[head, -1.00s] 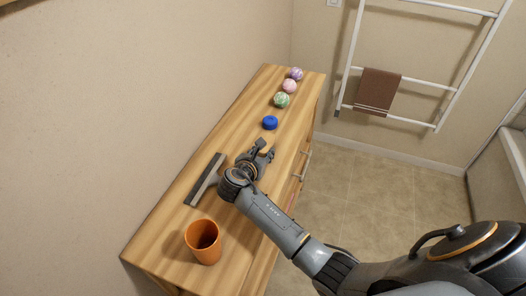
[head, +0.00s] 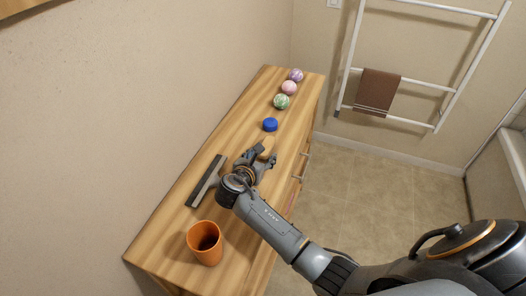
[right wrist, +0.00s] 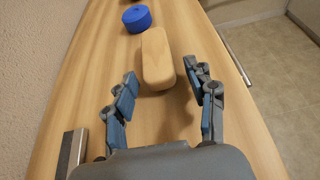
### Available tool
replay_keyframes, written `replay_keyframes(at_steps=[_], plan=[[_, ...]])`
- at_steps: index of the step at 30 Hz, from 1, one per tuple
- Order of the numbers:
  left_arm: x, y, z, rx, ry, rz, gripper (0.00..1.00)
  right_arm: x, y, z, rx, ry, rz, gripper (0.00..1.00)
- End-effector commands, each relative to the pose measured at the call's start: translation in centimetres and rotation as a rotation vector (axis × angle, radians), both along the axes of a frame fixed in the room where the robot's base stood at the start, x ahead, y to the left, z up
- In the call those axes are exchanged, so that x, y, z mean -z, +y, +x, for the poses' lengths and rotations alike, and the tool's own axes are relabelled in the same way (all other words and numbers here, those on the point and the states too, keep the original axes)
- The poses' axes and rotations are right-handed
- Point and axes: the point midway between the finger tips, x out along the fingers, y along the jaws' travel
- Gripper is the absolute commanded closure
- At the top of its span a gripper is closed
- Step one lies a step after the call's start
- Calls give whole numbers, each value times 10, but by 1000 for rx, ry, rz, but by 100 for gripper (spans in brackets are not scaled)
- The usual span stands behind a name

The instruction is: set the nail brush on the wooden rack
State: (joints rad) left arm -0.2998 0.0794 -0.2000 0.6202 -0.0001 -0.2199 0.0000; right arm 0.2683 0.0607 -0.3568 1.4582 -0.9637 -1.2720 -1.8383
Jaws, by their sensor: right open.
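The nail brush is a pale wooden block (right wrist: 157,58) with rounded ends, lying on the wooden cabinet top; in the head view it shows partly (head: 268,145) beyond my right gripper (head: 265,156). In the right wrist view my right gripper (right wrist: 160,76) is open. Its fingers are spread to either side of the brush's near end, with nothing visibly held between them. Whether they touch the brush I cannot tell. My left gripper is not in view. I cannot make out a separate wooden rack in these views.
A white ladder rail (head: 350,65) with a brown towel (head: 376,92) stands beyond open floor.

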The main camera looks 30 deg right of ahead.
Motion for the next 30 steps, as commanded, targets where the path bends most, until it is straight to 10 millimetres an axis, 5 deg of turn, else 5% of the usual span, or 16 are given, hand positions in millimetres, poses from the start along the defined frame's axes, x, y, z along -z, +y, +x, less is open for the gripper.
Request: replay_keyframes(at_steps=[6, 15, 30], plan=[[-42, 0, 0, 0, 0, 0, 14, -23, 28, -24, -2, 2, 2, 44], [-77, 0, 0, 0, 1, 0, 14, -39, 60, -53, -3, 1, 0, 44], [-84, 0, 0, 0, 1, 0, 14, -40, 71, -63, 0, -1, -1, 44]])
